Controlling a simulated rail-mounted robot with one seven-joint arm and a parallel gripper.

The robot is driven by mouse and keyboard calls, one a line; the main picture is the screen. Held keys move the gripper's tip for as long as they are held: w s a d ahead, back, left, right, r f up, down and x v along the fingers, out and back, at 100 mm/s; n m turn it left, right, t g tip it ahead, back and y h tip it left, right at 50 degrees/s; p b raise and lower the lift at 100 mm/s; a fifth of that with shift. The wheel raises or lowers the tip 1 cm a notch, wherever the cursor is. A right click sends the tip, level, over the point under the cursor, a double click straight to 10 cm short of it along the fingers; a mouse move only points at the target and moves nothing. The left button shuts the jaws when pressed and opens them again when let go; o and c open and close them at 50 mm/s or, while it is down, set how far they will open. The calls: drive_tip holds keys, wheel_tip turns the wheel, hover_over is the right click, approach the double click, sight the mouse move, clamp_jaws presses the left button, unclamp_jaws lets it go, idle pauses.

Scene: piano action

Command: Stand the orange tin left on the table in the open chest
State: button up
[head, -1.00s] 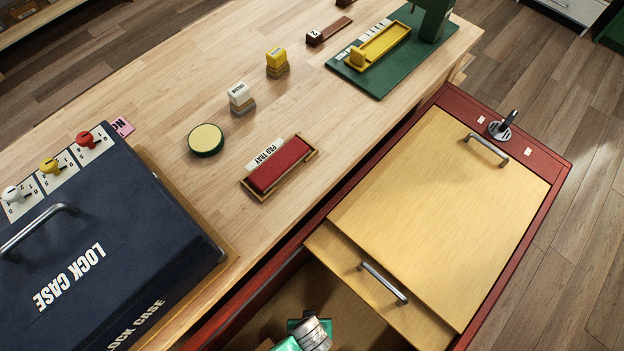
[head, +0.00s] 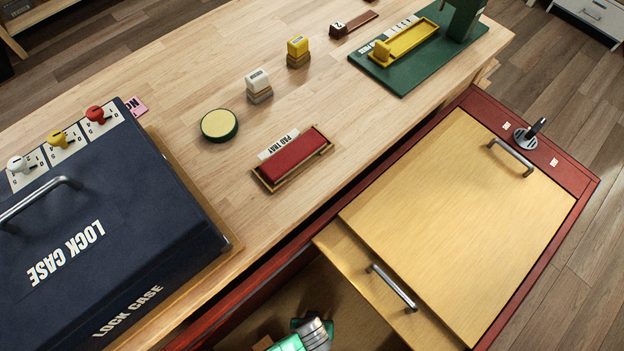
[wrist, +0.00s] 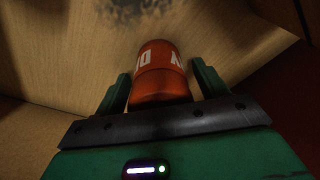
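The orange tin (wrist: 160,78) with white lettering shows in the wrist view, between the two green fingers of my gripper (wrist: 162,70). The fingertips appear to meet its sides, so my gripper looks shut on it. The head view does not show the tin. I cannot tell whether the tin touches the chest floor.
Wooden lid panels (head: 470,190) with metal handles cover the chest's right part. The table (head: 190,95) beside it holds a dark blue lock case (head: 130,240), a red pad tray (head: 295,158), a round green-rimmed pad (head: 219,125), stamps (head: 258,85) and a green stand (head: 410,75).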

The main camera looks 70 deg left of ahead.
drive_tip(key=r+p, duration=0.2)
drive_tip(key=r, duration=0.2)
drive_tip(key=d+r+p, duration=0.1)
drive_tip(key=r, duration=0.3)
drive_tip(key=r+p, duration=0.2)
drive_tip(key=r, duration=0.2)
drive_tip(key=shift+s+d+p, duration=0.35)
drive_tip(key=shift+r, duration=0.1)
